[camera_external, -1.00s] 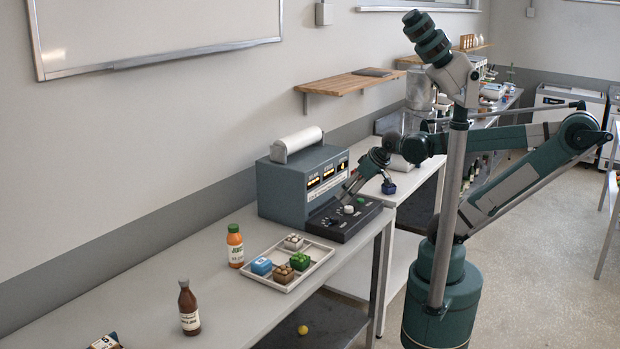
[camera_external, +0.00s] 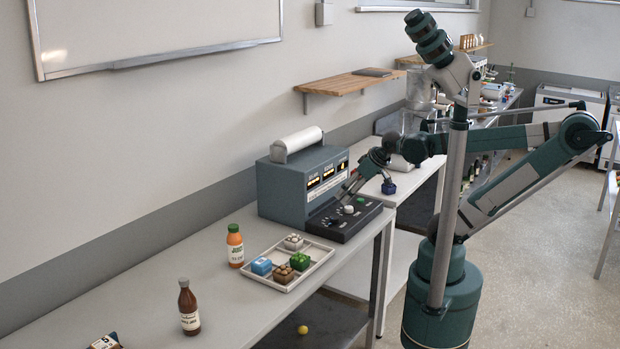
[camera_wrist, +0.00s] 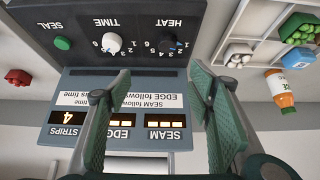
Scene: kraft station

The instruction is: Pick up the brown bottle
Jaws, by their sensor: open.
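The brown bottle (camera_external: 188,308) stands upright on the grey table at the lower left of the external view, its pale label facing the camera. It does not show in the wrist view. My gripper (camera_external: 346,192) is over the control panel of the sealing machine, well to the right of and behind the bottle. In the wrist view, my gripper (camera_wrist: 160,118) has its two green-padded fingers apart, with nothing between them and the machine's upside-down panel beyond.
The grey sealing machine (camera_external: 292,190) stands close to my gripper. A compartment tray (camera_external: 318,257) with several small blocks and an orange juice bottle (camera_external: 235,246) stand between the machine and the brown bottle. A dark package (camera_external: 105,342) lies at the table's near end.

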